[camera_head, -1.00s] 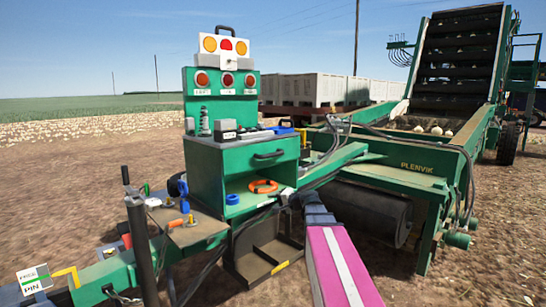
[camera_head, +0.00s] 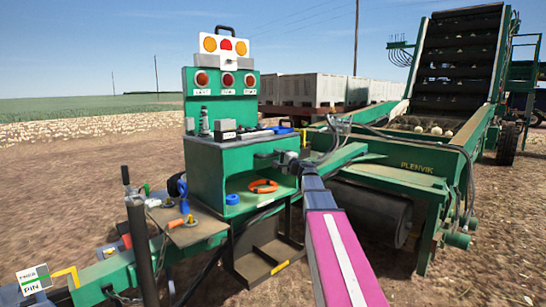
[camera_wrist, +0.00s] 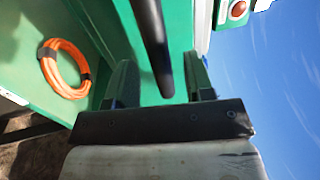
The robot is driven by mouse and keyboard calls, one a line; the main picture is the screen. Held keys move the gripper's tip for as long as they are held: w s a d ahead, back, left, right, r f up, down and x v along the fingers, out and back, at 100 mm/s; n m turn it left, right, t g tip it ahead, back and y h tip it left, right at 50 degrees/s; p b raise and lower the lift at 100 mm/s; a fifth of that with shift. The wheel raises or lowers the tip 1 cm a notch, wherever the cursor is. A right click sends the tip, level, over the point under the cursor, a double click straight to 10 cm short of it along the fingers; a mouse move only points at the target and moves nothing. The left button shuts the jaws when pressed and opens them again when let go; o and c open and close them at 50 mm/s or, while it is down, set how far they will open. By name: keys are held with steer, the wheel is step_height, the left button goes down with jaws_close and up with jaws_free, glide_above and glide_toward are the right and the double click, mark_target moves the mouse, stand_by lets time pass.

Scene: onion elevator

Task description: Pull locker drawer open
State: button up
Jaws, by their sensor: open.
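The green locker (camera_head: 205,178) stands upright with an open shelf below its drawer. The drawer front (camera_head: 236,162) looks flush with the locker, so the drawer appears shut. Its dark bar handle (camera_wrist: 153,40) shows in the wrist view, running down between my two fingers; in the head view my gripper mostly hides it. My gripper (camera_head: 283,157) is at the right part of the drawer front. In the wrist view my gripper (camera_wrist: 161,78) is open, with one finger on each side of the bar. I cannot tell whether either finger touches it.
An orange ring (camera_head: 263,186) and a blue ring (camera_head: 232,199) lie on the open shelf. Small items stand on the worktop above. A side tray (camera_head: 190,232) with tools is at the lower left. Green machine beams and the conveyor (camera_head: 458,60) are to the right.

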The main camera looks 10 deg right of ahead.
mark_target(273, 155)
steer(key=shift+x, duration=1.55)
jaws_close()
steer(key=r+v, duration=0.2)
steer(key=v, duration=1)
steer(key=s+r+v, duration=0.1)
steer(key=r+v, duration=0.1)
steer(key=v, duration=0.9)
steer(key=shift+s+d+r, duration=0.2)
steer(key=shift+s+d, duration=0.05)
steer(key=shift+d, duration=0.15)
jaws_free()
steer(key=v, duration=1)
steer(key=shift+s+d, duration=0.25)
steer(key=shift+s, duration=0.1)
steer(key=shift+f, duration=0.15)
